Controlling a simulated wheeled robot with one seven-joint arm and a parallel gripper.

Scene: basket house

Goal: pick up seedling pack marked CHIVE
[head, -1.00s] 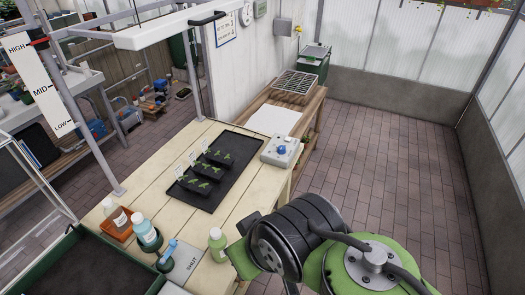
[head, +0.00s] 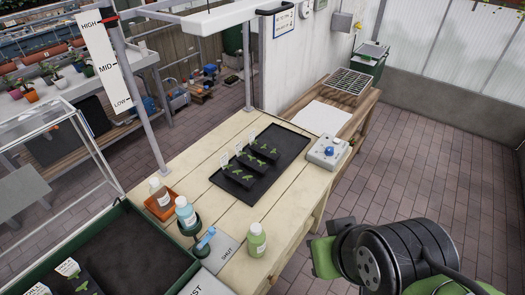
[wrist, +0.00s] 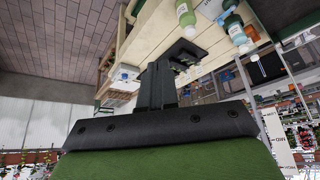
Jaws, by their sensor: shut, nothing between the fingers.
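Three small black seedling packs with green sprouts and white tags stand in a row on a dark tray (head: 285,163) on the wooden bench: a near pack (head: 238,178), a middle pack (head: 250,164) and a far pack (head: 264,151). Their tags are too small to read, so I cannot tell which is CHIVE. In the head view my arm is right of the bench, apart from the packs.
A green bottle (head: 257,240), a blue bottle (head: 185,212) and an orange tray (head: 163,206) with a bottle stand on the bench's near part. A control box with a blue knob (head: 327,151) is right of the dark tray. Brick floor (head: 440,170) is open at right.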

